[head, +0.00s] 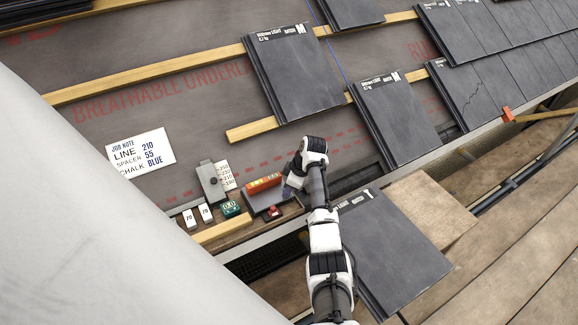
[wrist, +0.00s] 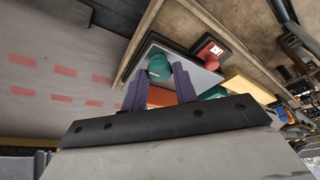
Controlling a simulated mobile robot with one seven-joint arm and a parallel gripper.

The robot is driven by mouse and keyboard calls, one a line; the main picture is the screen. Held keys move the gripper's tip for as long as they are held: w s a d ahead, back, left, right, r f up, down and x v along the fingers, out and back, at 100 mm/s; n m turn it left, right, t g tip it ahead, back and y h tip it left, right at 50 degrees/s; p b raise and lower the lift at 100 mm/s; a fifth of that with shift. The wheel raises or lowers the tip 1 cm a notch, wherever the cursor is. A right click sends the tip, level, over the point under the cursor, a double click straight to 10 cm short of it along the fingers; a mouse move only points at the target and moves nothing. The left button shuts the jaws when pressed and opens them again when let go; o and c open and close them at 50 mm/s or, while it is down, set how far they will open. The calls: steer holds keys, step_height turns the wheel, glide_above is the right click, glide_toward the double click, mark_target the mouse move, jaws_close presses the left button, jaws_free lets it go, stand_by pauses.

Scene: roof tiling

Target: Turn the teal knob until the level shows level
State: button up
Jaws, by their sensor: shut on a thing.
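The teal knob (wrist: 159,68) shows in the wrist view on a pale plate. My gripper (wrist: 158,80) has its two purple fingers on either side of the knob and is shut on it. In the head view my gripper (head: 290,191) reaches down at the right end of the plate, and my arm hides the knob there. The orange-red level (head: 264,183) lies on the grey plate (head: 258,200), left of my gripper. Its bubble is too small to read. Part of the level (wrist: 160,97) also shows between my fingers in the wrist view.
A green device (head: 230,209), white tags (head: 190,219) and a grey tool (head: 212,182) lie to the left. A loose dark tile (head: 390,250) lies right of my arm. A job note (head: 141,151) lies upper left.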

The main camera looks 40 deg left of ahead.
steer(key=shift+a+r, duration=0.15)
steer(key=shift+r, duration=0.05)
steer(key=o, duration=0.9)
steer(key=shift+o, duration=0.3)
steer(key=b+v, duration=0.1)
steer(key=v, duration=1.2)
steer(key=shift+d+r, duration=0.3)
steer(key=shift+r, duration=0.05)
